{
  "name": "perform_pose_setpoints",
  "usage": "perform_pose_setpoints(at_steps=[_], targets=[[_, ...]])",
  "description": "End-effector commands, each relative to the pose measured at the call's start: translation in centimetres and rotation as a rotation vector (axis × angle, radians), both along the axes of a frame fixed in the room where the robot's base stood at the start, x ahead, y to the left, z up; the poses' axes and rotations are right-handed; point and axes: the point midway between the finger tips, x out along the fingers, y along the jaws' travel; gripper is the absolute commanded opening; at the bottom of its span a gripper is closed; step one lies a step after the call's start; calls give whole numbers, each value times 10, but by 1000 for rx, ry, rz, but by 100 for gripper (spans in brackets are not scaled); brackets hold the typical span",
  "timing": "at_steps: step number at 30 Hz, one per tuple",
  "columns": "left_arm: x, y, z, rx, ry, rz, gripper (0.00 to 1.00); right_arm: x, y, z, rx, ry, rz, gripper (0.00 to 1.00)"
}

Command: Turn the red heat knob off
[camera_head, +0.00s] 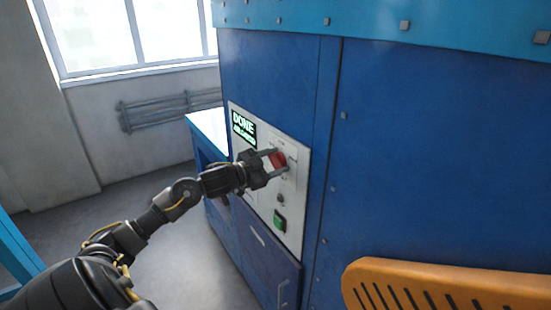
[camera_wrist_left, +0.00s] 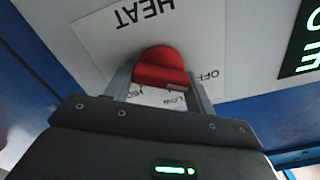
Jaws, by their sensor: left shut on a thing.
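The red heat knob (camera_head: 278,160) sits on the pale control panel (camera_head: 297,200) of the blue dryer. My left gripper (camera_head: 277,166) is at the knob, with its fingers on either side of it. In the left wrist view the knob (camera_wrist_left: 160,68) lies between the two fingers (camera_wrist_left: 160,90), which are shut on it. The labels "HEAT" and "OFF" show upside down beside the knob. The knob's far side and exact setting are hard to tell. My right gripper is not in view.
A green button (camera_head: 279,221) and a small dark knob (camera_head: 281,200) are lower on the panel. A display (camera_head: 243,130) reads "DONE". An orange slotted piece (camera_head: 445,290) is at the lower right. Open floor lies to the left.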

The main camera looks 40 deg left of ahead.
Motion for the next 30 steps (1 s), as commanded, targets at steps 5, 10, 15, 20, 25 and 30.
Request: perform_pose_setpoints(at_steps=[5,10,15,20,25,30], targets=[[0,0,-1,-19,8,-1,32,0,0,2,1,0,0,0],[0,0,-1,-21,8,-1,32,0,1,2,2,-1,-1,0],[0,0,-1,-21,8,-1,32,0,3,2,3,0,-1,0],[0,0,-1,-21,8,-1,73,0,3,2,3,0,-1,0],[0,0,-1,-19,6,-1,76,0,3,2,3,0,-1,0],[-1,0,-1,-19,7,0,76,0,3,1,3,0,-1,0]])
